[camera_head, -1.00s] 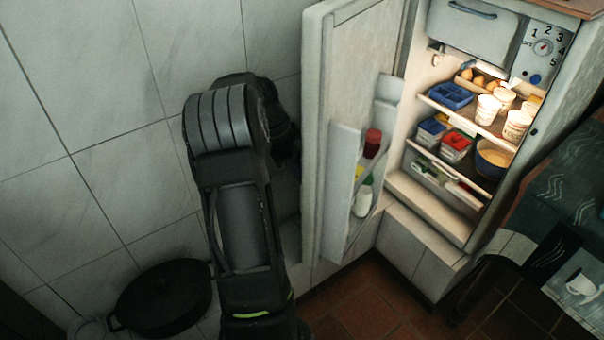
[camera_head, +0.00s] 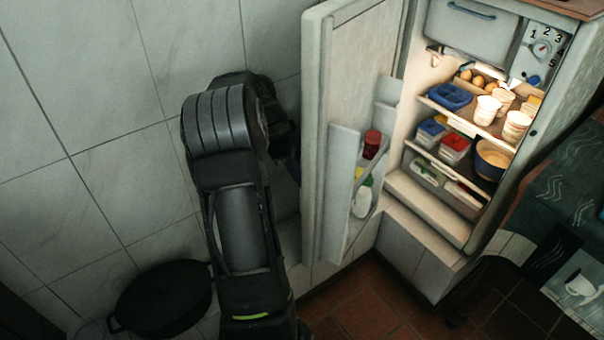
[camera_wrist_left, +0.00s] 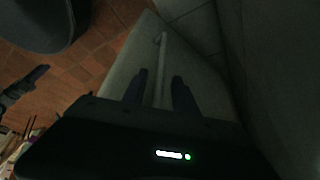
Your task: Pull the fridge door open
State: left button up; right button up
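The fridge door (camera_head: 350,95) stands wide open, swung out to the left of the fridge (camera_head: 430,205), with its inner face and door bins showing in the head view. My left arm reaches up beside the door's outer side; its gripper is hidden there in the head view. In the left wrist view, my left gripper (camera_wrist_left: 160,92) has its two dark fingers on either side of the pale bar handle (camera_wrist_left: 162,55). Narrow gaps seem to show between the bar and both fingers.
A tiled wall (camera_head: 90,90) is close on the left, behind my arm. A dark pan (camera_head: 162,300) is at the lower left. Inside the fridge are tubs, eggs and a pot (camera_head: 492,160). Open tiled floor (camera_head: 365,305) shows below the door.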

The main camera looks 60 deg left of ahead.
pick_arm(q)
jog(key=p+v, duration=0.1)
jog(key=v, duration=0.5)
jog(key=shift+r, duration=0.3)
jog(key=shift+s+a, duration=0.1)
jog(key=shift+a, duration=0.05)
